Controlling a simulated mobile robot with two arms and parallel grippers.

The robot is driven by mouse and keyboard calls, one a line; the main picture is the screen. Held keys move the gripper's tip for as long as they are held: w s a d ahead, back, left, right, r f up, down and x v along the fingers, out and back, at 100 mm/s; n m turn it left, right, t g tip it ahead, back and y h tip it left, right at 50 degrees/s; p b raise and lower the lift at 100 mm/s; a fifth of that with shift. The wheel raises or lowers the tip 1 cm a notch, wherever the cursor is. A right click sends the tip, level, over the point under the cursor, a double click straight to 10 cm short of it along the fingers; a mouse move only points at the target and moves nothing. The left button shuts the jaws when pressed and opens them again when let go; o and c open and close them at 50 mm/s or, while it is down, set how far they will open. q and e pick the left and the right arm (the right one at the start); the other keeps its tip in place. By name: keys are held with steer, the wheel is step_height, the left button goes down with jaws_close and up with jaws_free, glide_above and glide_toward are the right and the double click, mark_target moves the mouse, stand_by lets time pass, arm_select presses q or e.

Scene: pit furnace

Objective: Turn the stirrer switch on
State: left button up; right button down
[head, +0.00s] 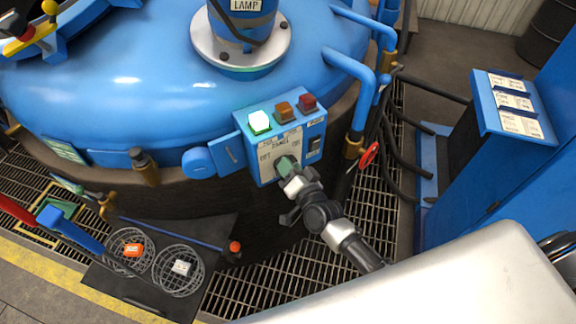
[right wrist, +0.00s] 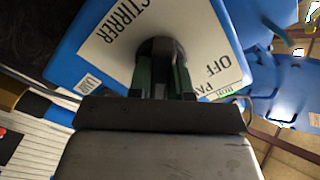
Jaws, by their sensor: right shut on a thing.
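The stirrer panel is a blue box (head: 240,122) with a pale label plate, fixed on the side of the blue furnace lid. In the head view its plate reads "OFF" at the left. The dark round stirrer switch shows in the right wrist view (right wrist: 160,47), between the fingers. My right gripper (head: 287,165) is at the plate; in the right wrist view (right wrist: 162,78) its greenish fingers are shut on the switch from both sides. The fingers hide much of the switch, so I cannot tell which way it points. My left gripper is not in view.
A green lamp (head: 259,122) on the box is lit; an amber lamp (head: 284,109) and a red lamp (head: 307,102) look dark. A black tray with wire baskets (head: 178,270) lies at lower left.

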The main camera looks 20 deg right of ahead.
stand_by(0.3)
steer(key=c, duration=1)
jaws_free()
steer(key=shift+c, duration=0.2)
steer(key=b+v, duration=0.1)
steer(key=v, duration=0.9)
steer(key=shift+s, duration=0.4)
steer(key=shift+d, duration=0.1)
